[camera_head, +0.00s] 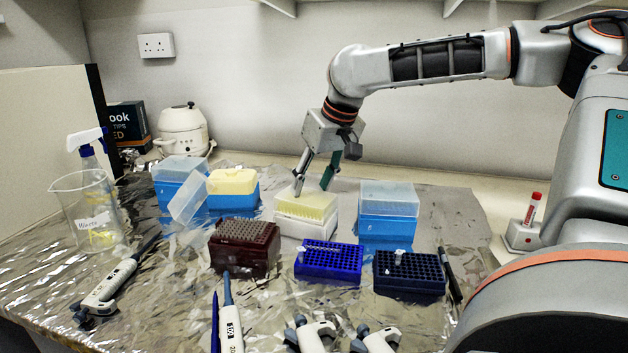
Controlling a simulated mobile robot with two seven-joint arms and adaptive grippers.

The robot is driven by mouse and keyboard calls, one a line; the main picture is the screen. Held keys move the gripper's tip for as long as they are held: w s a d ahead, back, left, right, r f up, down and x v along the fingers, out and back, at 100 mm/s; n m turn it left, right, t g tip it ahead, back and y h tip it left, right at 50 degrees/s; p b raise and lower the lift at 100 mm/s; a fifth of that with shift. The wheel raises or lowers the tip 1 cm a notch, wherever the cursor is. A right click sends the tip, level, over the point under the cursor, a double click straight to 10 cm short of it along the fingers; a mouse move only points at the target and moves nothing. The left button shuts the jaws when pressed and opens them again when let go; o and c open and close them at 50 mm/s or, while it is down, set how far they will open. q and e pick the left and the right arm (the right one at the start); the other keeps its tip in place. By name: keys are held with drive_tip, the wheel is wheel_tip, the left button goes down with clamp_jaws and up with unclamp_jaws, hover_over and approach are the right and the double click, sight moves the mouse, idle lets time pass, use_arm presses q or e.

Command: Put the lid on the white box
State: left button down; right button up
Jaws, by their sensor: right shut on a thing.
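The white box (291,230) stands in the middle of the bench, behind the blue tube rack. Its upper part looks pale yellow and ribbed, and the clear lid (306,205) seems to lie over it. I cannot tell whether the lid is fully seated. My right gripper (312,191) comes down from above, with its fingertips at the back top edge of the lid, and is shut on it. The fingers partly hide that edge. My left gripper is out of view.
Blue tip boxes stand left (233,198) and right (388,229), the left one with a tilted clear lid. A dark red rack (243,262), a blue tube rack (330,266) and a dark rack (408,287) stand in front. Pipettes lie nearer; a beaker (88,215) stands left.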

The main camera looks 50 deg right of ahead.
drive_tip(key=shift+s+f, duration=0.25)
drive_tip(key=shift+f, duration=0.5)
drive_tip(key=o, duration=0.9)
drive_tip(key=shift+c, duration=0.2)
drive_tip(key=shift+o, duration=1)
drive_tip(key=shift+w, duration=0.1)
drive_tip(key=shift+d+r, duration=0.1)
drive_tip(key=shift+r, duration=0.15)
drive_tip(key=shift+r, duration=0.5)
drive_tip(key=v, duration=1.1)
